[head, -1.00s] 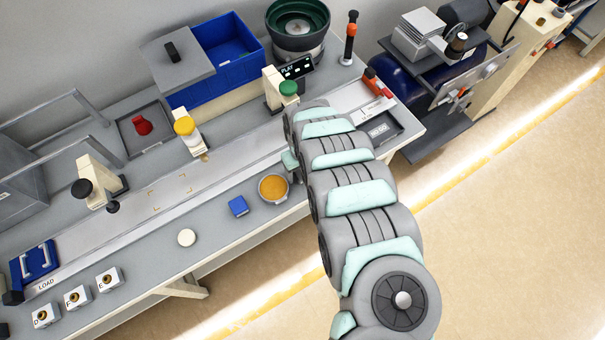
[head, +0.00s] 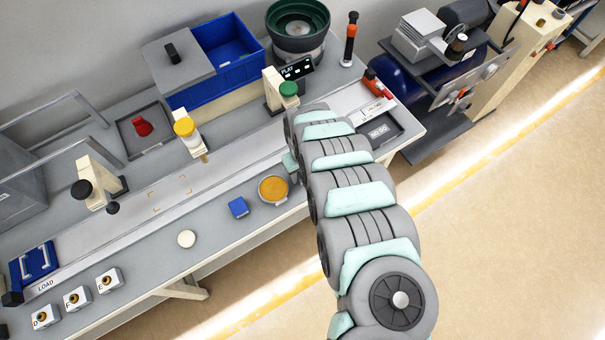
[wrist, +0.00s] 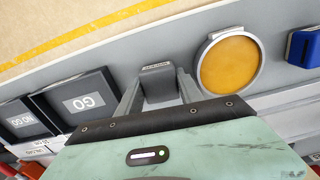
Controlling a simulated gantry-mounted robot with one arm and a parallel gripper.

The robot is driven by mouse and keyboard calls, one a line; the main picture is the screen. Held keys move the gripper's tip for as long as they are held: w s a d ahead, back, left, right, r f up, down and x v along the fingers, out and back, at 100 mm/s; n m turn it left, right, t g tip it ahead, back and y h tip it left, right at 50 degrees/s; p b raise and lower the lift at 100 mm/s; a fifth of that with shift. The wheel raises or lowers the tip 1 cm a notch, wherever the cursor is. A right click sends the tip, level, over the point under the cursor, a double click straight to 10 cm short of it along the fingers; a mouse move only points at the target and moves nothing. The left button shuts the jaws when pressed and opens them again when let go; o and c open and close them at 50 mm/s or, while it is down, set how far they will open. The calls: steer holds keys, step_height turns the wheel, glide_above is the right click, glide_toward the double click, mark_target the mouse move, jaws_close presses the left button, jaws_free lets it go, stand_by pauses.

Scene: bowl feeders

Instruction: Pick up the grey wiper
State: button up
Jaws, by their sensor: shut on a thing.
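In the head view my arm hides the wiper and most of the gripper. I cannot tell whether the wiper touches the bench top.
A round dish with an orange inside (wrist: 229,66) lies close to the right of the wiper, with a blue block (head: 238,207) beyond it. The GO tray (wrist: 85,102) and NO GO tray (wrist: 22,122) are to the left. The bench's front edge is near.

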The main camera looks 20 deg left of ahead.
steer(key=shift+c, duration=1.2)
step_height(320, 180, up, 20)
steer(key=p, duration=1.1)
